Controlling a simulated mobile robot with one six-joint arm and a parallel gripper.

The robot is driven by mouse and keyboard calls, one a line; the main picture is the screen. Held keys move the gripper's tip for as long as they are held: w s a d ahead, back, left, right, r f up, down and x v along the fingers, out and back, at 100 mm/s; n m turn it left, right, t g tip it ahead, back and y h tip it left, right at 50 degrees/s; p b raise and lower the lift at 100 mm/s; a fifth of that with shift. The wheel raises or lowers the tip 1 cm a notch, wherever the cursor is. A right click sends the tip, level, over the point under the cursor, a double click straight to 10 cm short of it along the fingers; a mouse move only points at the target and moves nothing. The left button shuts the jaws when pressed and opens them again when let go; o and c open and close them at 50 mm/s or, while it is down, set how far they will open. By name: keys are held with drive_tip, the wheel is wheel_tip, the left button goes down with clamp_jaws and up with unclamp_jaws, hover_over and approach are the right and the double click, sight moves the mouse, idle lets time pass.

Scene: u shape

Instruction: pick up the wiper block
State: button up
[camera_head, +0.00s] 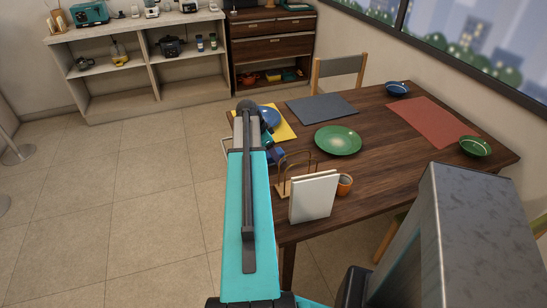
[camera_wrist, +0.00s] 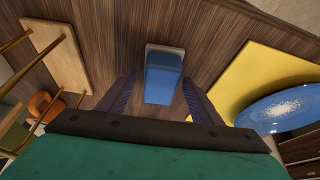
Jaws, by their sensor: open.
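The wiper block (camera_wrist: 163,80) is a blue block with a pale grey strip at its far end. In the wrist view it sits on the dark wood table, at the picture's middle. My gripper (camera_wrist: 158,85) is open, with one dark finger on each side of the block in the picture. I cannot tell how far above it the fingers are, or whether they touch it. In the head view my arm covers part of this table edge, and only a small blue patch shows beside it.
A yellow mat (camera_wrist: 262,78) with a blue plate (camera_wrist: 285,108) lies right of the block. A wooden rack (camera_wrist: 58,52) stands left, near an orange cup (camera_wrist: 42,104). In the head view, a white folder (camera_head: 313,196) and a green plate (camera_head: 338,140) are on the table (camera_head: 375,115).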

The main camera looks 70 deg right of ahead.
idle(0.3)
drive_tip(key=c, duration=1)
drive_tip(key=shift+r, duration=0.1)
drive_tip(key=shift+r+b, duration=0.6)
drive_tip(key=shift+r, duration=1.1)
drive_tip(key=w+a+r+b, duration=0.1)
drive_tip(key=w+a, duration=0.4)
drive_tip(key=a, duration=1)
drive_tip(key=shift+w+r+b, duration=0.2)
drive_tip(key=shift+w+b, duration=0.15)
drive_tip(key=shift+b, duration=0.45)
